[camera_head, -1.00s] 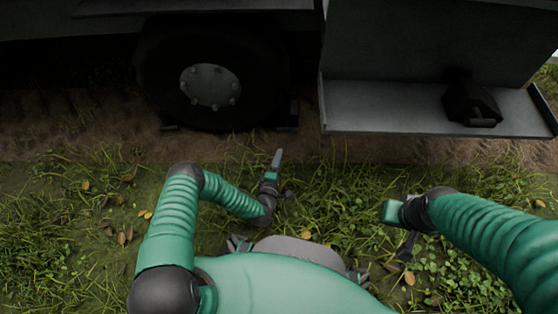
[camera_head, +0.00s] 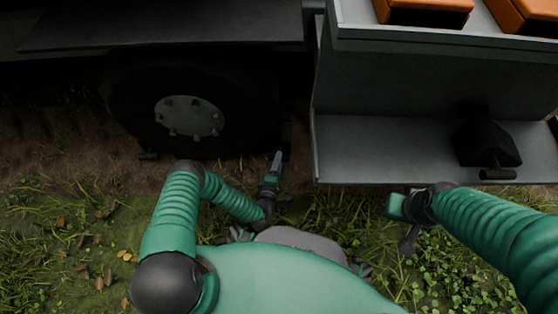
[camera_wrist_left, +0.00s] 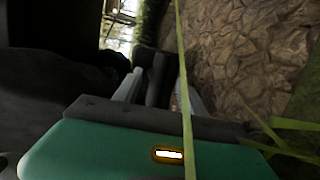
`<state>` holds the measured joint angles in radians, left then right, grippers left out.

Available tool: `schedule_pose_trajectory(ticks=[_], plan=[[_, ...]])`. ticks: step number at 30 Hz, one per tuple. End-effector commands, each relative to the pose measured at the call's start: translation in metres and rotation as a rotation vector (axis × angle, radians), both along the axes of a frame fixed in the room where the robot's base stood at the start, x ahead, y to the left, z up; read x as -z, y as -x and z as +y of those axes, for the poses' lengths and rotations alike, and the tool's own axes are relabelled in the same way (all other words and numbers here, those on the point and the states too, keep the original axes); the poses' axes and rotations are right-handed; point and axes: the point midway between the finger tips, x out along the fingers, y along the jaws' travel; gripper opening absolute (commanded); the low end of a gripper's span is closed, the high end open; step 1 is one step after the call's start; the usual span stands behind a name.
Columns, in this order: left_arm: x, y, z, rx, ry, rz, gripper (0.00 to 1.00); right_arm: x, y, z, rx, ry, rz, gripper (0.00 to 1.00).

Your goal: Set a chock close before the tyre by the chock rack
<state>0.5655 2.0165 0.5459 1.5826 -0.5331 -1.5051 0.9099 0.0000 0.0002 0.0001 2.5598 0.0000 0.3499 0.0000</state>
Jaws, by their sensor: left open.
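The black tyre (camera_head: 235,125) with its grey bolted hub stands at the left in the head view. A dark block, probably a chock (camera_head: 287,137), stands on the ground close to its right side. My left gripper (camera_head: 278,158) is low beside that block, fingers pointing at it. In the left wrist view the open fingers stand either side of a dark upright piece (camera_wrist_left: 157,80); contact cannot be told. The grey chock rack (camera_head: 385,150) is at the right, with a black chock (camera_head: 487,142) on its shelf. My right gripper (camera_head: 397,206) is by the rack's lower edge; its fingers are unclear.
Another small dark piece (camera_head: 148,155) lies at the tyre's lower left. Orange crates (camera_head: 425,10) stand above the rack. The vehicle's dark edge (camera_head: 160,30) overhangs the tyre. Grass and bare soil lie in front.

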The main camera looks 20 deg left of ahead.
Motion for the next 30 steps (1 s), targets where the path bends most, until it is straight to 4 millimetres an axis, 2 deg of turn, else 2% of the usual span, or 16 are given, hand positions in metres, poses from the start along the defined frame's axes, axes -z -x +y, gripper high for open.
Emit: schedule_pose_trajectory(ticks=[10, 21, 30], plan=[[0.0008, 0.0013, 0.0, -0.001, 0.0, 0.001, 0.49, 0.0002, 0.0001, 0.0, 0.0, 0.0, 0.0, 0.0], [0.0013, 0.0012, 0.0, -0.001, 0.0, 0.002, 0.0, 0.0003, 0.0001, 0.0, 0.0, 0.0, 0.0, 0.0], [0.0021, 0.0016, 0.0, -0.001, 0.0, 0.004, 0.0, 0.0004, 0.0001, 0.0, 0.0, 0.0, 0.0, 0.0]])
